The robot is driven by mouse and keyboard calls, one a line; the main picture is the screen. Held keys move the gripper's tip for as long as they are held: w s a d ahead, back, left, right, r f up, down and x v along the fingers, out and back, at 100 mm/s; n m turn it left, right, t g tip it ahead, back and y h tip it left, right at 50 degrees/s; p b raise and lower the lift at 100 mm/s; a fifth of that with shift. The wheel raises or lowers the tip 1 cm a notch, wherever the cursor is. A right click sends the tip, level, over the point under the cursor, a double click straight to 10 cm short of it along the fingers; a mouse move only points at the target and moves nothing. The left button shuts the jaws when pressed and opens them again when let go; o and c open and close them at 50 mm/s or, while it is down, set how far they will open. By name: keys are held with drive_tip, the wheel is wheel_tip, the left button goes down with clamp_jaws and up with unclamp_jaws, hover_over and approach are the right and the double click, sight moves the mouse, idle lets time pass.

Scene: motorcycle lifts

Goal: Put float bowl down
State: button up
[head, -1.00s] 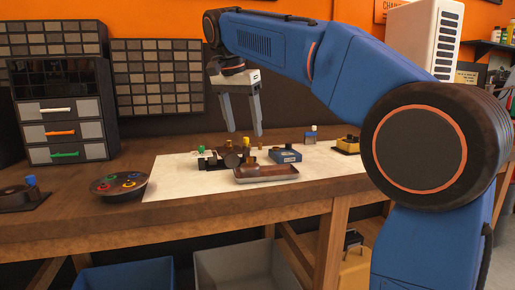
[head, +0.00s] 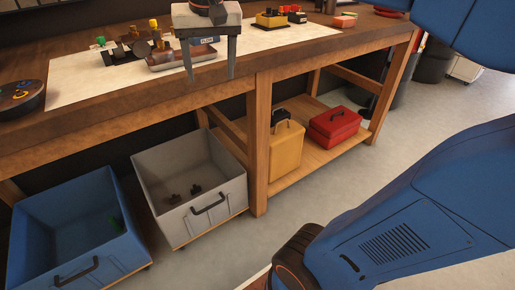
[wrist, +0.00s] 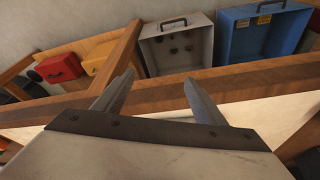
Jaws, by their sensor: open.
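My gripper (head: 210,72) is open with nothing between its fingers, in front of the bench's front edge in the head view. In the wrist view its two fingers (wrist: 160,82) stand apart, with the bench edge and the bins beyond. I cannot pick out the float bowl for certain. Small dark parts (head: 173,198) lie on the floor of the grey bin (head: 222,192) below the bench; several dark lumps also show in that bin in the wrist view (wrist: 187,34).
On the bench mat (head: 92,88) are a brown tray (head: 170,62) and dark fixtures. A yellow case (head: 285,150) and red toolbox (head: 333,126) sit on the lower shelf. Floor at right is partly clear.

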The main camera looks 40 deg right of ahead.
drive_tip(key=s+d+f+n, duration=0.1)
drive_tip(key=s+f+n, duration=0.1)
drive_tip(key=s+f, duration=0.5)
drive_tip(key=s+d+f+n+t, duration=0.1)
drive_tip(key=s+f+n, duration=0.1)
drive_tip(key=s+f, duration=0.6)
wheel_tip(320, 180, down, 6)
drive_tip(key=shift+s+d+r+t+y, duration=0.2)
drive_tip(key=shift+d+t+y, duration=0.1)
drive_tip(key=shift+d+y, duration=0.1)
